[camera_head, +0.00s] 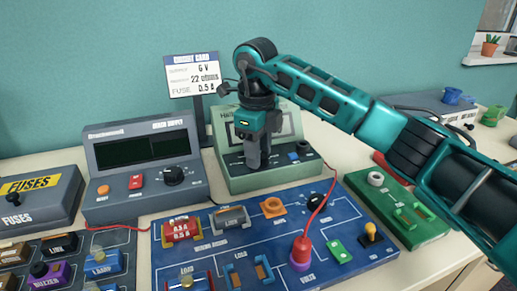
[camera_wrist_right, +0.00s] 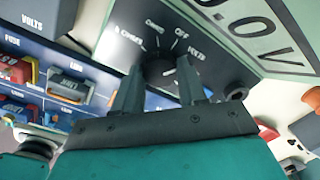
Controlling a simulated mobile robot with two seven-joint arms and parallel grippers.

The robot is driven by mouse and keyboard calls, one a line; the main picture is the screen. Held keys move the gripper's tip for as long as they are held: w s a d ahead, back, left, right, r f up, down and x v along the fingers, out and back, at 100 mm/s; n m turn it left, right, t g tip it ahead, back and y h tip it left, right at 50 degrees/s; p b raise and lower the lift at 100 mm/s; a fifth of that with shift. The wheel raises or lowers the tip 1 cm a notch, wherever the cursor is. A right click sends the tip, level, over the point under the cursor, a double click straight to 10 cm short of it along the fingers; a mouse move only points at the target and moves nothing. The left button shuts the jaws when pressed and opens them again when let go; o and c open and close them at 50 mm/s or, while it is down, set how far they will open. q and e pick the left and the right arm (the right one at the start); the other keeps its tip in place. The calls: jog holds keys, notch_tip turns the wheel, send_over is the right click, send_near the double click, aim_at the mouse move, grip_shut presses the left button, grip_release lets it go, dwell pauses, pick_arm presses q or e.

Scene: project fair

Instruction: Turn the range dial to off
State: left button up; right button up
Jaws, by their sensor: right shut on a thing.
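The green meter (camera_head: 232,180) stands at the back of the bench, its screen partly hidden behind my right gripper. Its range dial (camera_wrist_right: 160,72) is a dark round knob on the sloping panel in the right wrist view, ringed by labels including OHMS, OFF and VOLTS. A small pale mark shows on the knob, but I cannot tell which label it points to. My right gripper (camera_head: 258,160) points down at the panel. In the wrist view its fingers (camera_wrist_right: 160,88) stand on either side of the dial, shut on it. In the head view the gripper hides the dial. My left gripper is out of view.
The bench supply (camera_head: 143,188) stands left of the meter. The blue circuit board (camera_head: 215,262) with several parts and a red lead (camera_head: 326,190) lies in front. A card stand (camera_head: 193,76) is behind, and a green board (camera_head: 385,205) lies right, beneath my arm.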

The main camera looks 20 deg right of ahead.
jog(key=shift+n, duration=0.3)
jog(key=n+p, duration=0.1)
jog(key=n, duration=0.1)
jog(key=shift+n, duration=2.1)
jog(key=o, duration=1.1)
jog(key=shift+c, duration=0.2)
jog(key=shift+r, duration=0.1)
